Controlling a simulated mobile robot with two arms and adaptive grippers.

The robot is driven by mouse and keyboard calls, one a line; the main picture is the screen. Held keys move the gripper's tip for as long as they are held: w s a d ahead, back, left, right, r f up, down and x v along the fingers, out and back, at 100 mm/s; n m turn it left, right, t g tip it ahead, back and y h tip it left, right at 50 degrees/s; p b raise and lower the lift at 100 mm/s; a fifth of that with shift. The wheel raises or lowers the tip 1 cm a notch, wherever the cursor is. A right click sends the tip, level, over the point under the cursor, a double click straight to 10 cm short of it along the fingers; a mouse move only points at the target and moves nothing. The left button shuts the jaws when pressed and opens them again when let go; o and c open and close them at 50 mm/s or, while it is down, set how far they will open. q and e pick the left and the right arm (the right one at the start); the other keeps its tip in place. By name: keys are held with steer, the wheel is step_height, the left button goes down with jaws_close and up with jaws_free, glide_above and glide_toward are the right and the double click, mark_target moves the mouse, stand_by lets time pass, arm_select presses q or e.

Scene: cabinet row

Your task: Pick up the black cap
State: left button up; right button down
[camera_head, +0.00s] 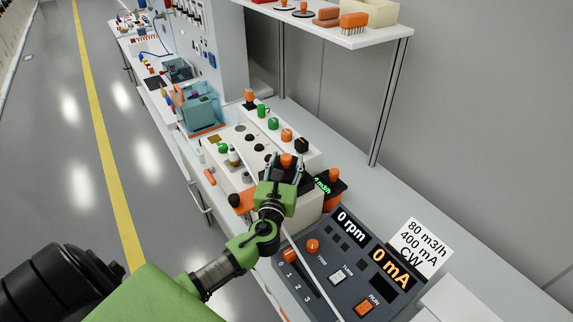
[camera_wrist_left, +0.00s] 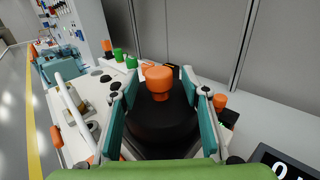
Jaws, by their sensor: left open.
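My left gripper (camera_head: 285,162) is open, its two teal-padded fingers apart over the white bench unit. In the left wrist view the gripper (camera_wrist_left: 166,92) has a large round black piece (camera_wrist_left: 160,125) with an orange knob (camera_wrist_left: 159,76) between its fingers. I see gaps beside it, so it does not look gripped. The orange knob also shows between the fingers in the head view (camera_head: 286,160). A smaller black cap-like piece (camera_head: 302,145) stands just beyond the gripper, at the end of a row of green and orange caps. I cannot tell which black piece is the cap.
A control panel (camera_head: 345,262) with displays and a white sign (camera_head: 412,247) lie to the right. An orange-topped black device (camera_head: 328,188) stands close to the gripper. Several small black knobs sit on the white unit (camera_head: 228,168). A shelf (camera_head: 345,35) overhangs the back.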

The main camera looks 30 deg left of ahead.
arm_select(q)
steer(key=shift+w+a, duration=0.1)
steer(key=shift+w, duration=0.2)
steer(key=shift+s, duration=0.1)
jaws_close()
